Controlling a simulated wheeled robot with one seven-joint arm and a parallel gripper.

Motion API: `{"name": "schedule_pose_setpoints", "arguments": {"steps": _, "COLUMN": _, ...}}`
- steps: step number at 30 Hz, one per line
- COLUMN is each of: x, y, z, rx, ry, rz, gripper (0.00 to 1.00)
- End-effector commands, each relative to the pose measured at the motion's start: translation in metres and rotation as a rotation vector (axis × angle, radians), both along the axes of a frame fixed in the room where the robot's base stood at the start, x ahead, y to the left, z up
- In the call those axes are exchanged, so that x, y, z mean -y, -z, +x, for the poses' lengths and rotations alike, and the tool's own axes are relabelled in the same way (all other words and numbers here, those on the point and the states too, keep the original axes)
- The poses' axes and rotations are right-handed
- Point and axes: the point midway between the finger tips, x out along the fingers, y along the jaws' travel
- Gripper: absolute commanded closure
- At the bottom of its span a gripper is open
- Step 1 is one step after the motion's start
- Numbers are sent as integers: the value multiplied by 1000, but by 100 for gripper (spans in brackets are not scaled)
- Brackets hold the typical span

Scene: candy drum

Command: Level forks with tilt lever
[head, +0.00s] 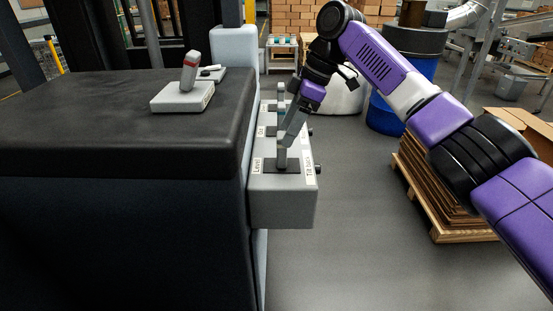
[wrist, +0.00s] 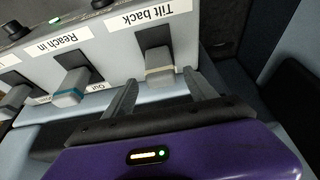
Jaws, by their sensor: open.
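The tilt lever (head: 282,155) is the grey lever nearest the camera on the light grey control box (head: 285,205). Its slot lies between a "Level" label (head: 257,165) and a "Tilt back" label (head: 309,167). In the wrist view the lever (wrist: 158,62) has a pale band near its end. My gripper (head: 289,137) is at this lever, coming from above and behind it. In the wrist view my gripper (wrist: 160,82) is open, with one finger on each side of the lever's end. Contact is not clear. The forks cannot be made out.
The reach lever (wrist: 72,85), beside a "Reach in" label (wrist: 58,42), stands close by, with another lever (wrist: 14,98) beyond. A cardboard-laden pallet (head: 440,220) is right; floor between is clear.

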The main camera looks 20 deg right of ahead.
Motion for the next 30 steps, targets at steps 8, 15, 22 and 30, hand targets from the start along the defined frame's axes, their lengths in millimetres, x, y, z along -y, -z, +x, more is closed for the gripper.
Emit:
{"name": "schedule_pose_setpoints", "arguments": {"steps": 8, "x": -12, "y": 29, "z": 3, "rx": -3, "ry": -1, "rz": 0, "gripper": 35}}
{"name": "schedule_pose_setpoints", "arguments": {"steps": 15, "x": -24, "y": 60, "z": 7, "rx": -1, "ry": 0, "rz": -1, "gripper": 35}}
{"name": "schedule_pose_setpoints", "arguments": {"steps": 22, "x": -29, "y": 71, "z": 9, "rx": 0, "ry": -1, "rz": 0, "gripper": 35}}
{"name": "schedule_pose_setpoints", "arguments": {"steps": 30, "x": -28, "y": 71, "z": 9, "rx": 0, "ry": -1, "rz": 0, "gripper": 46}}
